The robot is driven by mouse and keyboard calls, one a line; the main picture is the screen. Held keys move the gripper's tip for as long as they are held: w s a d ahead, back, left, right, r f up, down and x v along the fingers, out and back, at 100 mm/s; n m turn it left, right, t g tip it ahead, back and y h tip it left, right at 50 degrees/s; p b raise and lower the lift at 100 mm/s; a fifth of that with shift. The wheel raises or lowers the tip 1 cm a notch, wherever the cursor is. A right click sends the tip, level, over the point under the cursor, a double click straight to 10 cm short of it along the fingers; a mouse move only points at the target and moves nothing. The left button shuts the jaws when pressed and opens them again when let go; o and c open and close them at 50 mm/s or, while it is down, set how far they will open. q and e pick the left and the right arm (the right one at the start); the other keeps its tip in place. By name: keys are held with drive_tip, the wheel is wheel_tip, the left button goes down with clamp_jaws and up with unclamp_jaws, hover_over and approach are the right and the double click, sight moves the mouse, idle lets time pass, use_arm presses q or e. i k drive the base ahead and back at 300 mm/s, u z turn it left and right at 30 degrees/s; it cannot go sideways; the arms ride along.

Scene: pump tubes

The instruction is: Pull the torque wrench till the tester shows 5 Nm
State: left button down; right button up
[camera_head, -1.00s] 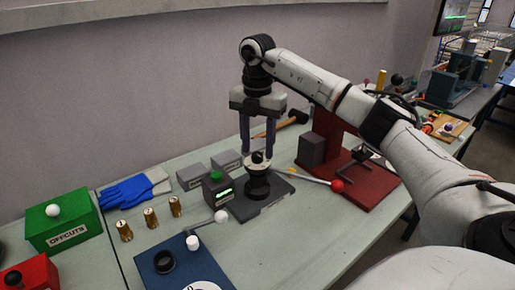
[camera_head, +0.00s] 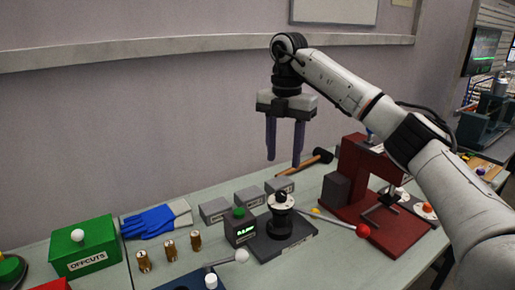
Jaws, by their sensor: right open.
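The torque wrench is a thin silver bar with a red ball (camera_head: 363,230) at its right end and a yellow band near the tester. Its left end meets the black post (camera_head: 280,217) of the tester, which has a pale collar and dark knob on top. The tester's dark box (camera_head: 240,228) has a green button and a lit green display, too small to read. My right gripper (camera_head: 284,161) is open and empty, pointing down above and behind the post, clear of the wrench. My left gripper is not in view.
A red press (camera_head: 355,165) stands right of the wrench. A hammer (camera_head: 305,169) and several grey blocks (camera_head: 250,198) lie behind. Brass weights (camera_head: 170,250), blue gloves (camera_head: 155,222) and a green offcuts box (camera_head: 83,252) are at left. A white-ball lever (camera_head: 241,256) is in front.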

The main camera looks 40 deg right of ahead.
sight(362, 231)
drive_tip(key=k, duration=1)
